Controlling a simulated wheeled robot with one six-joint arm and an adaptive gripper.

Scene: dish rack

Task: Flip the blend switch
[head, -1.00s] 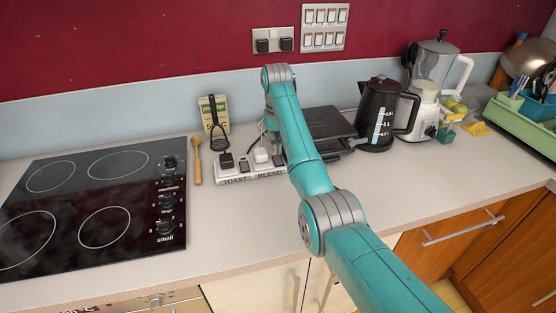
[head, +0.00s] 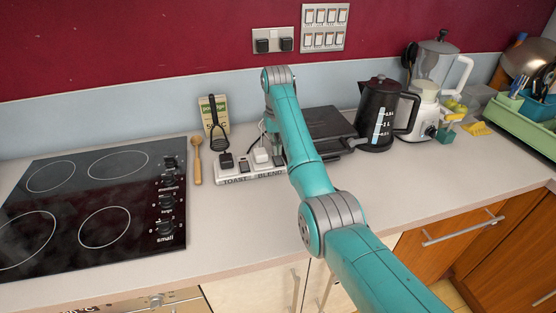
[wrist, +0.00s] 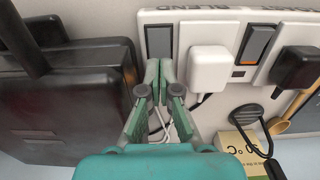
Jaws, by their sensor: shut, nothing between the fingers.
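The white power strip (head: 249,177) lies on the counter with TOAST and BLEND labels. In the wrist view the strip (wrist: 228,22) appears upside down. The blend switch (wrist: 159,40) is a plain dark grey rocker under the BLEND label. My gripper (wrist: 159,66) is shut and empty, its fingertips at the switch's near edge; I cannot tell whether they touch it. The toast switch (wrist: 257,42) is grey with an orange edge. In the head view my arm hides the gripper.
A white plug (wrist: 209,68) sits right beside the fingers, and a black plug (wrist: 296,66) is farther right. A dark flat-topped appliance (head: 326,124) stands close on the other side. The hob (head: 95,200) is left, the kettle (head: 380,120) right. The front counter is clear.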

